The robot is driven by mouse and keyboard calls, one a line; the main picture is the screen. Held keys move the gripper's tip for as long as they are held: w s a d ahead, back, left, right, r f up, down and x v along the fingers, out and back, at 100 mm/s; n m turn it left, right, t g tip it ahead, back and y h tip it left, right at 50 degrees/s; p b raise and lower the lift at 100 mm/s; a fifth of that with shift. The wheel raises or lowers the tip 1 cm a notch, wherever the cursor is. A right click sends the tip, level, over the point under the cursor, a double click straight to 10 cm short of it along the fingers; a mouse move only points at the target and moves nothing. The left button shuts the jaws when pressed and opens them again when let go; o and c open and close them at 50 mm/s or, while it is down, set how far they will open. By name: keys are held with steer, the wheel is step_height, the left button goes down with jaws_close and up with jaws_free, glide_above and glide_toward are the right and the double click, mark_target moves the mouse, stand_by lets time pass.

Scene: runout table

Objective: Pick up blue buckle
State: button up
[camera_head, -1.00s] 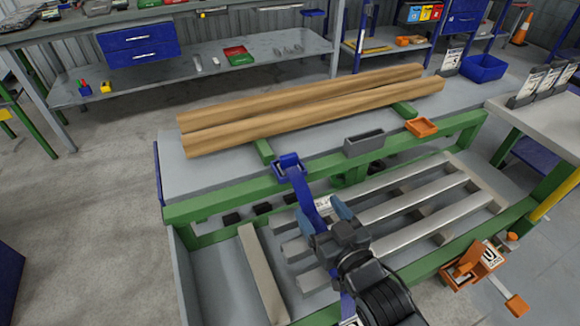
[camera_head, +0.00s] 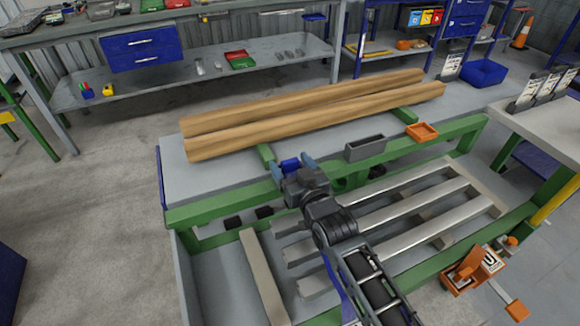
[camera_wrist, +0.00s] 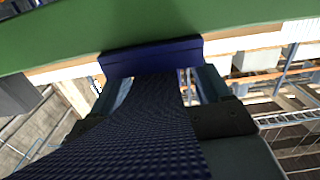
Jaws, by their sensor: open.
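The blue buckle (camera_head: 291,165) sits at the front green rail of the table, below the wooden beams, and is partly hidden by my gripper. In the wrist view the buckle (camera_wrist: 152,55) is a dark blue block against the green rail, with a woven blue strap (camera_wrist: 130,125) running from it toward the camera. My gripper (camera_head: 294,164) is open at the buckle, with one blue finger on each side of it. In the wrist view the fingers flank the strap just below the buckle. I cannot tell whether they touch it.
Two wooden beams (camera_head: 310,112) lie across the table (camera_head: 235,174) behind the buckle. A grey tray (camera_head: 365,148) and an orange tray (camera_head: 422,132) are to the right. Pale slats (camera_head: 405,218) lie below the front rail. An orange ratchet (camera_head: 473,268) hangs at lower right.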

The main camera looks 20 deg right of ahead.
steer(key=shift+w+f, duration=0.1)
steer(key=shift+w, duration=0.4)
steer(key=c, duration=1.1)
steer(key=shift+c, duration=0.2)
